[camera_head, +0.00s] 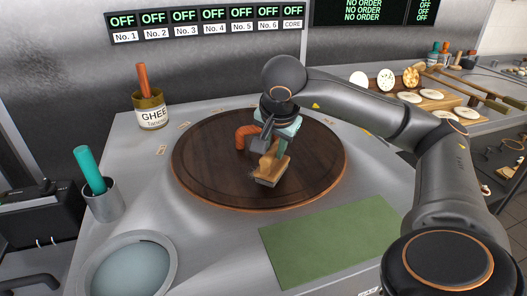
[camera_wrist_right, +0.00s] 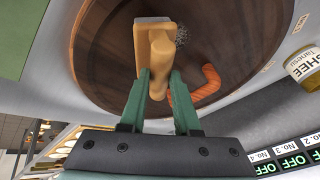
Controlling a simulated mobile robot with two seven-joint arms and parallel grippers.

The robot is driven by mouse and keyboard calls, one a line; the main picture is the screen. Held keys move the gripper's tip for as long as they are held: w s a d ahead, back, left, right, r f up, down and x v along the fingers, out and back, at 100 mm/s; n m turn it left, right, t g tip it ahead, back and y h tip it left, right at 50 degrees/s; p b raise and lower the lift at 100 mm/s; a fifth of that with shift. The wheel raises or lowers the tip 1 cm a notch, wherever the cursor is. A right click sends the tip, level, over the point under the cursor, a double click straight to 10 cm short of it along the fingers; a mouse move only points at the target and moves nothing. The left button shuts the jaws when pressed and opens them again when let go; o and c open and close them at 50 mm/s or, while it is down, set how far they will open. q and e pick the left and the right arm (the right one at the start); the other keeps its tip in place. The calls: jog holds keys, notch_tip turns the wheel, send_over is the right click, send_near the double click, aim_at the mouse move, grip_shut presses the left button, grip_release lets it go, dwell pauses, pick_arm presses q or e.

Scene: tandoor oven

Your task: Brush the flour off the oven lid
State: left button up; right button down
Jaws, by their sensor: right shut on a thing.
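The oven lid (camera_head: 205,165) is a round dark wooden disc with an orange handle (camera_head: 244,137), set in the steel counter. In the right wrist view the lid (camera_wrist_right: 110,75) fills the upper middle, with the handle (camera_wrist_right: 207,84) right of the fingers. My right gripper (camera_head: 277,149) is shut on the handle of a wooden brush (camera_head: 270,172), which is over the lid's middle. The brush (camera_wrist_right: 149,40) also shows between the green fingers in the wrist view. Beside it is a small grey speckled patch (camera_wrist_right: 182,35); I cannot tell whether it is flour or bristles. My left gripper is out of view.
A ghee jar (camera_head: 151,112) stands behind the lid at left. A metal cup (camera_head: 103,203) with a teal-handled tool and a round pale basin (camera_head: 130,270) are at left. A green mat (camera_head: 330,238) lies in front. Boards with breads (camera_head: 410,97) are at back right.

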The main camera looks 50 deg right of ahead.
jog(key=shift+w+a+r+p, duration=0.15)
jog(key=shift+w+a+p, duration=0.05)
jog(key=shift+w+p, duration=0.3)
jog(key=shift+w+a+p, duration=0.2)
jog(key=shift+w+p, duration=0.25)
jog(key=shift+w, duration=0.45)
jog(key=shift+w+a+p, duration=0.2)
jog(key=shift+w+p, duration=0.2)
jog(key=shift+w, duration=0.5)
jog(key=shift+f, duration=0.4)
jog(key=shift+f+b, duration=0.4)
jog(key=shift+b, duration=0.1)
jog(key=shift+r, duration=0.1)
jog(key=shift+s+d, duration=0.3)
jog(key=shift+d, duration=0.25)
jog(key=shift+s+d, duration=0.3)
jog(key=shift+d, duration=0.25)
jog(key=shift+b, duration=0.35)
